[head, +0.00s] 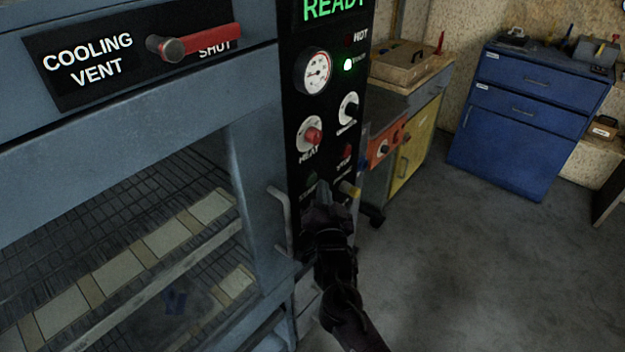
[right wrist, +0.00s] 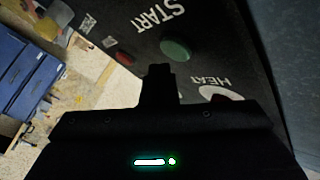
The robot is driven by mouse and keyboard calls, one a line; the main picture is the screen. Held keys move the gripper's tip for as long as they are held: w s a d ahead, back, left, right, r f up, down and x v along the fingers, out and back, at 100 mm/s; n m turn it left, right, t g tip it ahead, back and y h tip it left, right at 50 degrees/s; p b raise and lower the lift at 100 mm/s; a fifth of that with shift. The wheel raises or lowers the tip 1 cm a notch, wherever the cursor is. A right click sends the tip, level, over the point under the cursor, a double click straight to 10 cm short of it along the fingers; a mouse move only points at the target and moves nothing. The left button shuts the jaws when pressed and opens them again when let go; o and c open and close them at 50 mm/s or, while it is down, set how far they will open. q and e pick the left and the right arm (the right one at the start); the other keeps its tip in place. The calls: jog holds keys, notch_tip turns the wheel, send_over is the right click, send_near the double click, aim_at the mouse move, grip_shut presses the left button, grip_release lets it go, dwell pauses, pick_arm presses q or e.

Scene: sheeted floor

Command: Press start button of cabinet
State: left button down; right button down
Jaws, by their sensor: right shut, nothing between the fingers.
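The cabinet (head: 262,150) is blue-grey, with a black control panel (head: 293,110) on its right side. The green start button (head: 311,180) is low on the panel, just above and left of my right gripper (head: 323,193). In the right wrist view the green button (right wrist: 175,50) sits beside the white START label. The shut fingertips of my right gripper (right wrist: 158,72) show just below and left of it, empty. They look close to the panel, not over the button; I cannot tell the exact gap. My left gripper is not in view.
Near the button are a red stop button (head: 347,152), a red heat knob (head: 313,135) and a yellow-tipped part (head: 350,188). A metal handle (head: 281,215) juts out left of my right gripper. A lit READY display (head: 333,9) is on top. Floor at right is clear.

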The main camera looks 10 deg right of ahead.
dwell(0.7)
jog(key=shift+w+a+r, duration=0.1)
jog(key=shift+w+a, duration=0.15)
